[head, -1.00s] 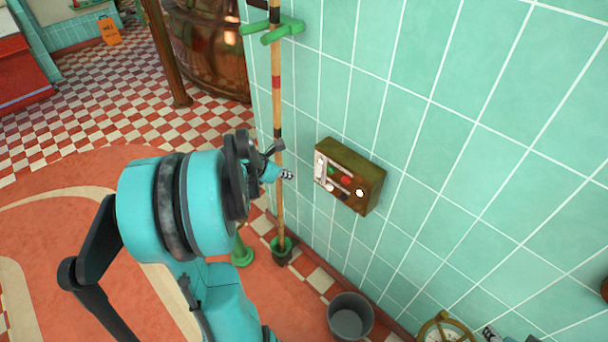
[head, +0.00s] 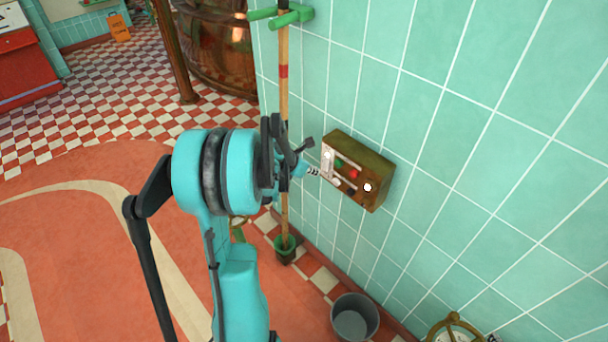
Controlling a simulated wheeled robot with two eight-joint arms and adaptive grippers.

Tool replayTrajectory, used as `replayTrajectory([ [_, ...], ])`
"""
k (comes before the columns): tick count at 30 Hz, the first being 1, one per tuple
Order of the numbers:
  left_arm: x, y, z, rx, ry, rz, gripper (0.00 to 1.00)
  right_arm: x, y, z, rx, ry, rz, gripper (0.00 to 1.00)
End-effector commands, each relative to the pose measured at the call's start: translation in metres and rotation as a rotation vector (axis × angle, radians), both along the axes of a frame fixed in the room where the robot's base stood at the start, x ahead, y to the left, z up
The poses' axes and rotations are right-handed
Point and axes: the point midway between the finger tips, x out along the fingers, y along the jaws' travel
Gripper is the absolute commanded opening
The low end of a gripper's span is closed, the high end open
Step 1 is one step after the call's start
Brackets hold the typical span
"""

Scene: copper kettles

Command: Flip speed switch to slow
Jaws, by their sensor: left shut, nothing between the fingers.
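A brass-brown control box (head: 375,163) is fixed to the green tiled wall. Its face carries a pale plate, a green button, a red button (head: 354,174), a dark knob and a round white light (head: 367,187). I cannot tell for sure which part is the speed switch, or its position. My left gripper (head: 314,172) is shut and empty, its tip close to the left side of the box's face. Whether it touches the box is not clear. My right gripper does not show clearly.
A striped wooden pole (head: 284,110) stands by the wall in a green holder, close behind my left wrist. A grey bucket (head: 354,317) stands on the floor below the box. A large copper kettle (head: 218,50) and an orange sign (head: 120,27) are at the back.

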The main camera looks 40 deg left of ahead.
Motion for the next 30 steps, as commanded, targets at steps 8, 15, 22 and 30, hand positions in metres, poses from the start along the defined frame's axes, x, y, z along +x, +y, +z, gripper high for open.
replayTrajectory([
  [8,0.023,-0.002,-0.003,0.001,0.0,0.0,0.0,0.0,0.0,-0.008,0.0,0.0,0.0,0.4],
  [15,0.024,-0.002,-0.002,0.001,0.0,0.001,0.0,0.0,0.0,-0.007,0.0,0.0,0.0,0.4],
  [22,0.03,-0.003,-0.007,0.001,0.0,-0.001,0.0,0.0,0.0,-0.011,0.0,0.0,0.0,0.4],
  [30,0.03,-0.003,-0.005,0.001,-0.001,0.001,0.0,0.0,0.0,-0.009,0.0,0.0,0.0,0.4],
])
